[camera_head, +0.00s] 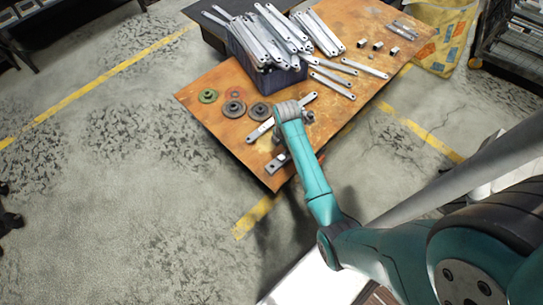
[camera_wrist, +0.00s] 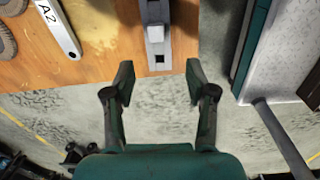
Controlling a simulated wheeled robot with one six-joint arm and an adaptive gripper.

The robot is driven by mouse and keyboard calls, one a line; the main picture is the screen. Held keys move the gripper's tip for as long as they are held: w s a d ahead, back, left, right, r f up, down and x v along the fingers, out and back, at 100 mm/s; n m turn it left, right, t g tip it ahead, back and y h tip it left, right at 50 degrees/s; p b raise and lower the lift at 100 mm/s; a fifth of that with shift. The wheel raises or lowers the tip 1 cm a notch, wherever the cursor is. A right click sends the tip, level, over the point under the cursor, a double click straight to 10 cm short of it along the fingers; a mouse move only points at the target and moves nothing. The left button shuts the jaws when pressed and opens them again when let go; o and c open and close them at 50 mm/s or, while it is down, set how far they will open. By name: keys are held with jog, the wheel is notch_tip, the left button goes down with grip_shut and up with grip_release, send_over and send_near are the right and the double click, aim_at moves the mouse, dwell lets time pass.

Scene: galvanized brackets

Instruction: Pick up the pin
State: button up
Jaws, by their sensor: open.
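A small grey metal piece lies at the table's near edge; it has a flat strip, a raised square block and a square hole. It shows in the wrist view (camera_wrist: 156,34) and near the front corner of the table in the head view (camera_head: 278,163). I cannot tell for certain that it is the pin. My gripper (camera_wrist: 158,80) is open and empty in the wrist view, its two fingers apart. The metal piece lies ahead of the gap between them, in line with it and not between the fingertips. In the head view my arm mostly hides the gripper.
The rusty-orange table (camera_head: 225,95) holds a dark bin (camera_head: 270,78) heaped with galvanized brackets, and several loose brackets. A bracket marked A2 (camera_wrist: 58,27) lies left of the piece. Dark round discs (camera_head: 234,110) lie nearby. A yellow patterned sack (camera_head: 440,35) stands beyond the right edge.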

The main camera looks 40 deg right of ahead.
jog(key=w, duration=0.1)
send_over(282, 157)
jog(key=shift+n, duration=0.3)
jog(key=f, duration=0.4)
jog(key=shift+w+a+f, duration=0.2)
jog(key=shift+a, duration=0.05)
jog(key=shift+s+d+f, duration=0.1)
jog(key=shift+s+f, duration=0.05)
jog(key=shift+f, duration=2.6)
grip_shut()
